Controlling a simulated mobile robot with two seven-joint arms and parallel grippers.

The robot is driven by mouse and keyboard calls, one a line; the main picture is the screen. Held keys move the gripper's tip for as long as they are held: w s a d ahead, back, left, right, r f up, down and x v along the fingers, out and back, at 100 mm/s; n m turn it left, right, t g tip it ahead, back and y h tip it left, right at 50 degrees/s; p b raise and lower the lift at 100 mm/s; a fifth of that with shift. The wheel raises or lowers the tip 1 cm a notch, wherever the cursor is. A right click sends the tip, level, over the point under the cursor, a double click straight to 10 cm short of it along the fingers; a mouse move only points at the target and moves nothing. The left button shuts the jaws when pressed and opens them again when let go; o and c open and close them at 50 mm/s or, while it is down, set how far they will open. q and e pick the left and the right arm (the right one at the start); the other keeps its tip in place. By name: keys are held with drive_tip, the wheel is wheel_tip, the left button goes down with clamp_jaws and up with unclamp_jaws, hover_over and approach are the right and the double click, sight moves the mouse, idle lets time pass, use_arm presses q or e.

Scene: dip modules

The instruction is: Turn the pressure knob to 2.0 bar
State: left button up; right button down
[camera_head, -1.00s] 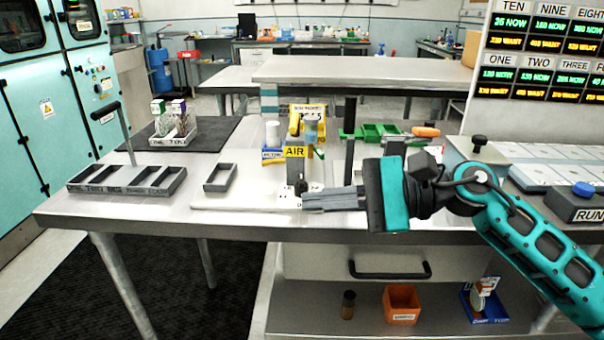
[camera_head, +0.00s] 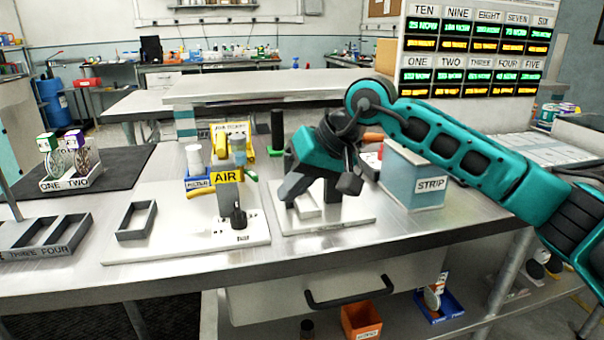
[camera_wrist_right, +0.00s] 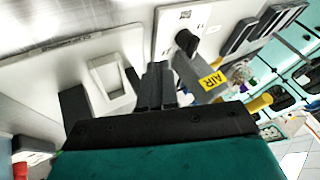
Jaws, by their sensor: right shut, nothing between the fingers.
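The black pressure knob (camera_head: 239,218) stands at the front of the grey air unit with the yellow AIR sign (camera_head: 227,176), on a white base plate (camera_head: 180,246) marked "bar". The scale and knob pointer are too small to read. The knob also shows in the right wrist view (camera_wrist_right: 186,42), beside the AIR sign. My right gripper (camera_head: 285,194) is to the right of the knob, apart from it, over a second white plate. Its fingers (camera_wrist_right: 158,80) are shut and empty. My left gripper is not in view.
A second white plate (camera_head: 345,219) with a small white block stands right of the air unit. A STRIP box (camera_head: 408,180) is under my right arm. An empty grey tray (camera_head: 136,221) lies left of the knob. A yellow part and blue filter holder stand behind the AIR sign.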

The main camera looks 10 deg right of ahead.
sight(238, 217)
drive_tip(key=x, duration=0.4)
drive_tip(key=shift+s, duration=0.1)
drive_tip(key=a, duration=0.2)
drive_tip(key=shift+s+a+r, duration=0.1)
drive_tip(key=shift+a+r, duration=0.1)
drive_tip(key=shift+a, duration=0.75)
drive_tip(key=shift+s+a, duration=0.1)
